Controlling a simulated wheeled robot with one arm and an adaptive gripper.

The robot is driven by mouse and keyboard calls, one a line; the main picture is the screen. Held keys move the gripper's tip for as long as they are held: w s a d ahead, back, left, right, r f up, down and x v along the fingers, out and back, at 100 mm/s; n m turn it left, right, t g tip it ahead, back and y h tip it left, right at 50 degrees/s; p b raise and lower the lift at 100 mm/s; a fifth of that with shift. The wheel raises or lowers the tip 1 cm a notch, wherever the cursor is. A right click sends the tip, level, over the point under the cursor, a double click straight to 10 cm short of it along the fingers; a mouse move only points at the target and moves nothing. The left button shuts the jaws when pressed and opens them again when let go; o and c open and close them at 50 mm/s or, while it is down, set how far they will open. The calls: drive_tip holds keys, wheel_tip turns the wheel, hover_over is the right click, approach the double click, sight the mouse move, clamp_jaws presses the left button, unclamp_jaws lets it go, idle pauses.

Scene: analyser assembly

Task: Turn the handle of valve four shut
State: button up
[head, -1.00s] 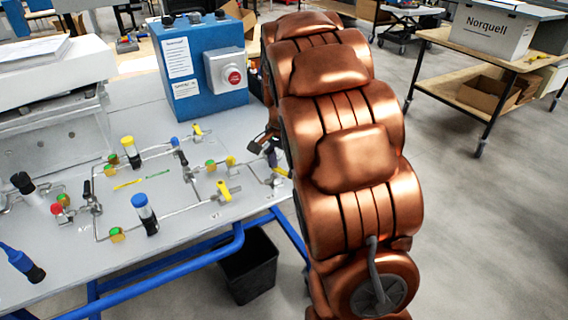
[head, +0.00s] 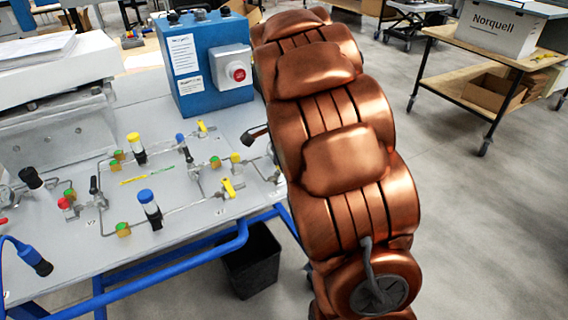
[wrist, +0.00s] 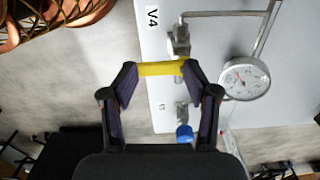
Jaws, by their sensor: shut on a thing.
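In the wrist view the yellow handle (wrist: 162,69) of valve four lies crosswise between the fingertips of my gripper (wrist: 161,73), which is shut on it. The metal valve body (wrist: 181,42) is just above the handle's right end, with a pipe running off to the right. A "V4" label (wrist: 152,18) is on the grey panel (wrist: 157,45) beside it. In the head view my copper arm covers the right end of the panel and most of the gripper, so the grip cannot be seen there.
A round gauge (wrist: 245,79) stands close right of my gripper, and a blue-capped part (wrist: 184,132) is below. In the head view, other yellow-handled valves (head: 228,188), pipes and a blue box (head: 208,65) with a red button occupy the bench. A black bin (head: 250,262) stands under it.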

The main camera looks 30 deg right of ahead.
drive_tip(key=shift+s+f, duration=0.3)
drive_tip(key=shift+f, duration=0.2)
drive_tip(key=o, duration=1.5)
drive_tip(key=shift+w+r, duration=0.2)
drive_tip(key=shift+r, duration=0.05)
drive_tip(key=shift+w+r, duration=0.1)
drive_tip(key=shift+r, duration=0.05)
drive_tip(key=shift+r, duration=5.9)
